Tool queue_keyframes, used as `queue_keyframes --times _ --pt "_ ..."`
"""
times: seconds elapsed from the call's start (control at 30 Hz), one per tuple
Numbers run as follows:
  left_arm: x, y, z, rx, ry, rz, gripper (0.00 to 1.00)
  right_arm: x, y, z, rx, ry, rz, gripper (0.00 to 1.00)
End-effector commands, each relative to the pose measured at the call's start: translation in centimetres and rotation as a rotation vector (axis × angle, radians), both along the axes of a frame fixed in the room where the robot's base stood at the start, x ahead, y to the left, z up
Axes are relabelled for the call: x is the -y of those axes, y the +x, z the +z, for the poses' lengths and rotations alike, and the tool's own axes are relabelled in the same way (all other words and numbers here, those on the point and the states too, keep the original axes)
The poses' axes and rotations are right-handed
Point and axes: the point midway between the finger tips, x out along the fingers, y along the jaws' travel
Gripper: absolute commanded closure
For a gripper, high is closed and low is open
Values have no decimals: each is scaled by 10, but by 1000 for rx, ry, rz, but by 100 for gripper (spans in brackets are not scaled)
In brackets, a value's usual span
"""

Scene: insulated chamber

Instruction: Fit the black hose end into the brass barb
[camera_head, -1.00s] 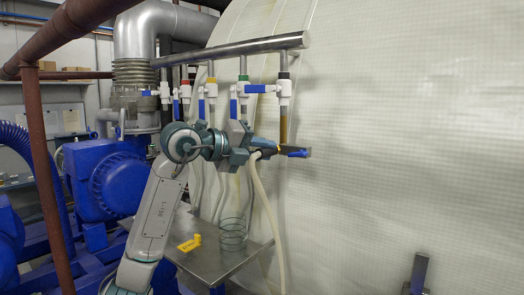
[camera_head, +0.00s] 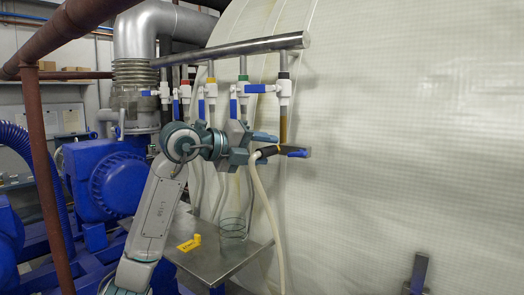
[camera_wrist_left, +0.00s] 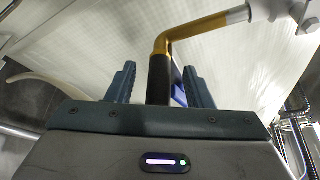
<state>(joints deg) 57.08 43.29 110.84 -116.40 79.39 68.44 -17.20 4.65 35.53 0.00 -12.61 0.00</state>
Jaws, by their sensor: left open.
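The brass barb (camera_head: 283,124) hangs below a white valve and bends at its lower end. It also shows in the left wrist view (camera_wrist_left: 185,31). The black hose end (camera_wrist_left: 160,80) lies in line with the barb and appears to meet it; how far it overlaps cannot be told. The pale hose (camera_head: 264,205) hangs down from the black end. My left gripper (camera_head: 267,147) is open around the black hose end, with a finger on either side and visible gaps in the left wrist view (camera_wrist_left: 159,84). My right gripper is not in view.
A blue-handled dark fitting (camera_head: 297,153) sits beside the joint. Several valves hang from the steel pipe (camera_head: 235,48) above. A metal table (camera_head: 225,262) below carries a wire coil (camera_head: 233,232) and a yellow item (camera_head: 188,244). Free room lies right, before the white wall (camera_head: 410,130).

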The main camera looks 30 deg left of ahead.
Motion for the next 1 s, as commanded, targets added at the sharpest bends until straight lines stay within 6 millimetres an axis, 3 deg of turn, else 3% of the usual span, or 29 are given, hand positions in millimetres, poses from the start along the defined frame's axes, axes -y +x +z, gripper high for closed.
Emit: queue_keyframes --times 0.17,0.6,1.0 --pt "-8 -16 0 4 3 3 53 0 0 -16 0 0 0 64" --pt "-39 -85 15 3 2 3 53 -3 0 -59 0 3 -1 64" --pt "-44 -96 20 0 0 0 53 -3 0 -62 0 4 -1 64"
